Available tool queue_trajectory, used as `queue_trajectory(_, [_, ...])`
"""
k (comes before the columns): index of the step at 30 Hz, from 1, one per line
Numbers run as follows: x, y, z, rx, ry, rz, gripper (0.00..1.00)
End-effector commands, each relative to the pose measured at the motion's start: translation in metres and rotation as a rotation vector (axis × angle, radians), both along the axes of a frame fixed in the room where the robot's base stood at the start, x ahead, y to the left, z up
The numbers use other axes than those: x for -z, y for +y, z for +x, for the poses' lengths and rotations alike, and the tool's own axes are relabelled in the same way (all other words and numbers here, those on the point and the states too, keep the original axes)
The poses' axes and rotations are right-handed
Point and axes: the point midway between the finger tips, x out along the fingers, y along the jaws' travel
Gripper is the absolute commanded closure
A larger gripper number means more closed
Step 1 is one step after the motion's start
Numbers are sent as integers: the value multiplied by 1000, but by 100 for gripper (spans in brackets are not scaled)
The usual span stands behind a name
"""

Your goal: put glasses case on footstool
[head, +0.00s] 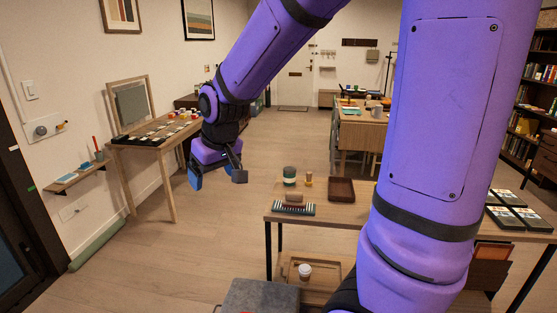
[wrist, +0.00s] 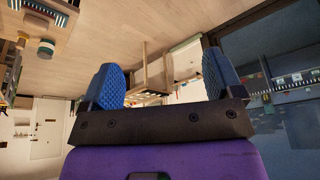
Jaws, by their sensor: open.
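My gripper (head: 217,177) hangs in the air left of the near table in the head view, its fingers spread and nothing between them. The wrist view shows its two blue fingertips wide apart (wrist: 164,78), also empty. A low grey block with a flat top (head: 262,296), which looks like the footstool, is cut off by the bottom edge of the head view. A bit of something red shows at the bottom edge there. I cannot pick out a glasses case for certain in either view.
The near wooden table (head: 343,213) holds a dark green cup (head: 290,174), a striped block (head: 294,209), and a brown tray (head: 341,190). A white cup (head: 304,271) stands on its lower shelf. A side table (head: 155,138) stands by the left wall. Floor between is clear.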

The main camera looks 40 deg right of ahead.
Motion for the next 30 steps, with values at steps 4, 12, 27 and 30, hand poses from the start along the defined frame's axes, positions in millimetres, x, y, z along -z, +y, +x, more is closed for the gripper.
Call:
queue_trajectory(4, [-35,-3,-40,13,-31,12,14])
queue_trajectory(12, [-77,-7,-118,35,-72,15,14])
queue_trajectory(27, [-95,-9,-203,69,-111,-5,14])
queue_trajectory(30, [-95,-9,-203,69,-110,-5,14])
